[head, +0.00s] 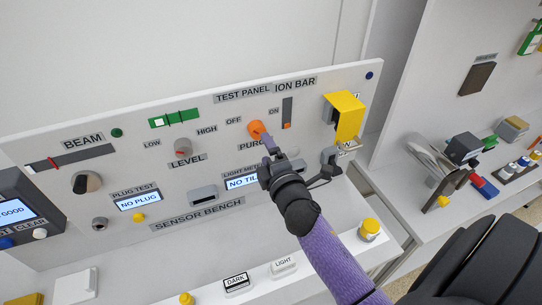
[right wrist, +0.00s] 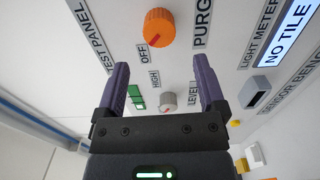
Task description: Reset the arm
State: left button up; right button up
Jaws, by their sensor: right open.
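My right arm reaches up from the lower right in the head view, and its gripper (head: 268,144) is in front of the test panel (head: 215,118), close to the orange PURGE knob (head: 256,130). In the right wrist view the two purple fingers of the gripper (right wrist: 162,78) are apart with nothing between them. The orange knob (right wrist: 158,28) shows beyond the fingertips, and its red mark points toward the OFF label. I cannot tell whether a finger touches the knob. My left gripper is not in view.
A yellow cover (head: 346,115) sticks out of the panel right of the gripper. A grey LEVEL knob (head: 183,146) is to the left. DARK (head: 236,281) and LIGHT (head: 283,266) tiles and a yellow-topped jar (head: 370,228) stand on the bench below. Another bench holds items at right.

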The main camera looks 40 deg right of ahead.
jog(key=v, duration=0.3)
jog(key=shift+s, duration=0.1)
jog(key=shift+f, duration=0.1)
jog(key=s+a+f+m+g+y, duration=0.2)
jog(key=s+a+f+m+g, duration=0.25)
jog(key=s+m+g, duration=0.35)
jog(key=s+a+f+m+g+y, duration=0.2)
jog(key=s+a+f+m+g, duration=0.3)
jog(key=s, duration=0.5)
jog(key=s+f+g+b, duration=0.15)
jog(key=f+b, duration=0.45)
jog(key=f, duration=1)
jog(key=s+f+g+b, duration=0.1)
jog(key=s+f+b, duration=0.2)
jog(key=f+b, duration=0.85)
jog(key=s+f+b, duration=0.1)
jog(key=s+f, duration=0.5)
jog(key=f, duration=0.4)
jog(key=s+d+f+g+b, duration=0.1)
jog(key=s+f, duration=0.5)
jog(key=f, duration=0.5)
jog(key=shift+s+d+b, duration=0.35)
